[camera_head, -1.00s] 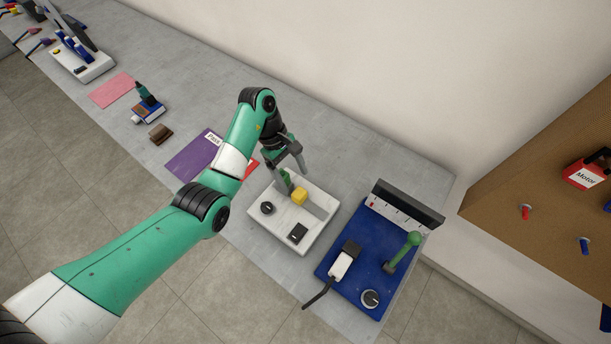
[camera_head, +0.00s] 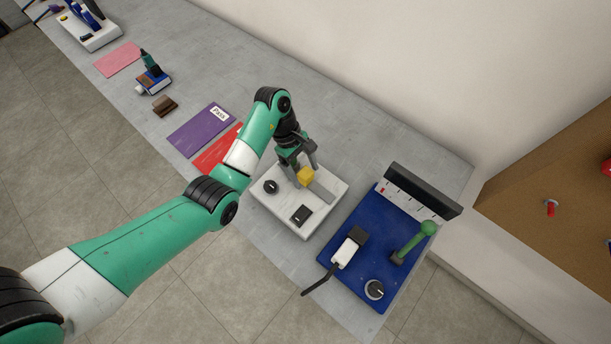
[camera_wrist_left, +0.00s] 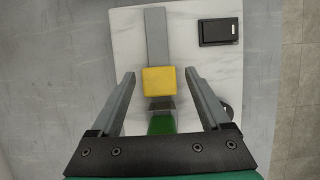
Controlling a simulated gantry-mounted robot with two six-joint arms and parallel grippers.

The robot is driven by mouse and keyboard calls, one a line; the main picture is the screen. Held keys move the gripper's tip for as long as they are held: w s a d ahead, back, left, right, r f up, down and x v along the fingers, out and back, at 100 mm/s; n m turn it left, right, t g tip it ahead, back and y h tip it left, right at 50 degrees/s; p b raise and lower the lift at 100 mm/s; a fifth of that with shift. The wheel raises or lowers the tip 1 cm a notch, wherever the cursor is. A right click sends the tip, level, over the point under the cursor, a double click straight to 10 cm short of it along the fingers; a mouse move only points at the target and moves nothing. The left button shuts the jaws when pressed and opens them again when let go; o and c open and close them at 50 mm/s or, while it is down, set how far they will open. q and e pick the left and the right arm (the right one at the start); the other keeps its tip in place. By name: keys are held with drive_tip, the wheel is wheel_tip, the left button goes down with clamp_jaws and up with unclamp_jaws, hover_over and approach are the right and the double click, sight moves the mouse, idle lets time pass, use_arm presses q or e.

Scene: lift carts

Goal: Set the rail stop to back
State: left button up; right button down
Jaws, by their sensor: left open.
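The rail stop looks to be the yellow block (camera_head: 305,177) on a short grey rail (camera_head: 322,193), fixed on a white marbled board (camera_head: 275,207). In the left wrist view the yellow block (camera_wrist_left: 160,81) sits partway along the rail (camera_wrist_left: 156,35), with a green patch (camera_wrist_left: 161,125) beyond its lower end. My left gripper (camera_head: 304,168) is open over the rail. In the left wrist view its fingers (camera_wrist_left: 159,74) stand on either side of the block, with a gap on each side. My right gripper is not in view.
The white board also carries a dark knob (camera_head: 270,187) and a black switch (camera_head: 301,215). Right of it is a blue board (camera_head: 345,279) with a green lever (camera_head: 413,242), dial (camera_head: 374,289) and cabled white plug (camera_head: 346,252). Purple (camera_head: 200,130) and red (camera_head: 214,150) mats lie left.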

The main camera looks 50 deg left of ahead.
use_arm(q)
drive_tip(key=shift+d+f, duration=0.15)
drive_tip(key=shift+f, duration=0.15)
clamp_jaws()
idle(1.2)
